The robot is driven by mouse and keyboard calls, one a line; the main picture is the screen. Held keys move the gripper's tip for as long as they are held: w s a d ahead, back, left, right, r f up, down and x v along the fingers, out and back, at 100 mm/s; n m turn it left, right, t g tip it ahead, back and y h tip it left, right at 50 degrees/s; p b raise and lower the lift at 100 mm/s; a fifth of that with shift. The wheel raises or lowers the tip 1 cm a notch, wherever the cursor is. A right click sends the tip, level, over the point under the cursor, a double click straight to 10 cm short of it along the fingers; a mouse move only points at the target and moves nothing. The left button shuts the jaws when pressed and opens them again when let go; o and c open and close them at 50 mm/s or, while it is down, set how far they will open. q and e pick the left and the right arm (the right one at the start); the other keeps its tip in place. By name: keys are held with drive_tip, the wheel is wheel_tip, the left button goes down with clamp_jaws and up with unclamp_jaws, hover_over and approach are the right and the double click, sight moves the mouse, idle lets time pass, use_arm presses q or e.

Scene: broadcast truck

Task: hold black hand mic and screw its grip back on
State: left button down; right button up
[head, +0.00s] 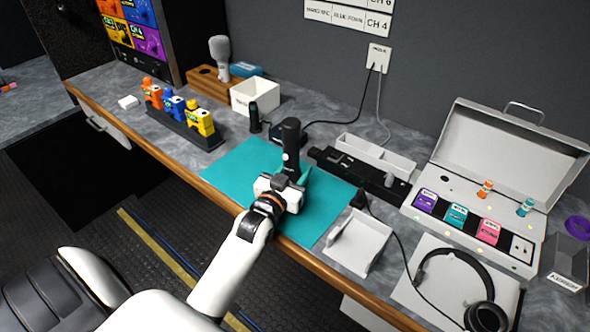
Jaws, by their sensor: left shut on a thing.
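The black hand mic (291,145) stands roughly upright above the teal mat (240,168). My left gripper (288,182) is at the mic's lower end and is shut on it; the jaws and wrist hide that end. A small teal pointed piece shows beside the jaws; I cannot tell what it is. A short, dark upright cylinder (254,118) stands just behind the mat's left back edge; I cannot tell whether it is the mic's grip. My right gripper is out of view.
Behind the mat are a white box (255,96), a wooden stand (208,84) with a grey mic, and a black rack (185,128) of coloured packs. To the right are a white tray (357,243), headphones (483,312) and an open case (470,232). The mat's left part is clear.

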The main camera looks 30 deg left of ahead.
use_arm(q)
drive_tip(key=c, duration=0.6)
unclamp_jaws()
drive_tip(key=shift+f, duration=0.15)
drive_tip(key=shift+s, duration=0.15)
drive_tip(key=s, duration=0.4)
drive_tip(key=s+d, duration=0.1)
drive_tip(key=s, duration=0.2)
drive_tip(key=s+b, duration=0.1)
drive_tip(key=s, duration=0.3)
drive_tip(key=shift+s+d, duration=0.2)
drive_tip(key=shift+s, duration=0.15)
